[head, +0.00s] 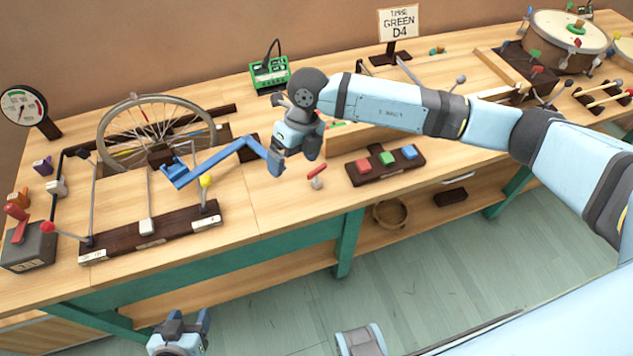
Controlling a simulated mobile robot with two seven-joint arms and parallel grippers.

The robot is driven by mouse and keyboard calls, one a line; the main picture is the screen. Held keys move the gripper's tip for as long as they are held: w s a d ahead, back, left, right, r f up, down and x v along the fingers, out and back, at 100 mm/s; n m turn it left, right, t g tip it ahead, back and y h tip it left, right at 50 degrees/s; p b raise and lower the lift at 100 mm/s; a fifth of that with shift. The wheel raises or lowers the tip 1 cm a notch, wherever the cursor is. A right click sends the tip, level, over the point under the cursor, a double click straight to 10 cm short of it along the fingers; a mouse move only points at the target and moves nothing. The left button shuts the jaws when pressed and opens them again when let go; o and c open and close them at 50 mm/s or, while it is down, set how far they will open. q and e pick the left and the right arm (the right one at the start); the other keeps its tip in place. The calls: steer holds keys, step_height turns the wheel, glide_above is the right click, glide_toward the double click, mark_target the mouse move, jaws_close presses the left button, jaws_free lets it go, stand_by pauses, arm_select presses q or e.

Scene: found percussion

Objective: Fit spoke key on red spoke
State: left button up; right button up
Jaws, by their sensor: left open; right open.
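The spoked wheel (158,133) stands at the left of the bench, its lower part behind dark wood. A few of its spokes look coloured, but I cannot pick out the red one for sure. A small red-handled piece with a pale end (317,173) lies on the bench; it may be the spoke key, too small to tell. My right gripper (293,154) is open, just above and left of this piece and right of the wheel. My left gripper (182,318) is open and empty, low in front of the bench.
A dark rack (150,236) with upright rods and a yellow ball stands at front left. A dark block with coloured buttons (388,176) lies right of my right gripper. A green box (269,76) stands behind it. Drums (568,45) stand at far right. Bare wood lies at front centre.

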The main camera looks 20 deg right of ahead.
mark_target(317, 169)
steer(key=w+d+t+h, duration=0.1)
steer(key=w+d+h, duration=0.25)
steer(key=d, duration=0.25)
steer(key=shift+y, duration=0.25)
steer(key=f, duration=0.6)
steer(key=shift+w+a+f, duration=0.2)
steer(key=shift+f, duration=0.1)
steer(key=shift+s+d+f, duration=0.1)
steer(key=shift+s+f, duration=0.05)
steer(key=shift+f, duration=0.85)
steer(key=shift+s+d+f, duration=0.1)
steer(key=shift+s+f, duration=0.05)
steer(key=shift+f, duration=0.9)
steer(key=shift+s+d+f, duration=0.1)
steer(key=shift+s+f, duration=0.05)
steer(key=shift+f, duration=0.85)
steer(key=c, duration=1)
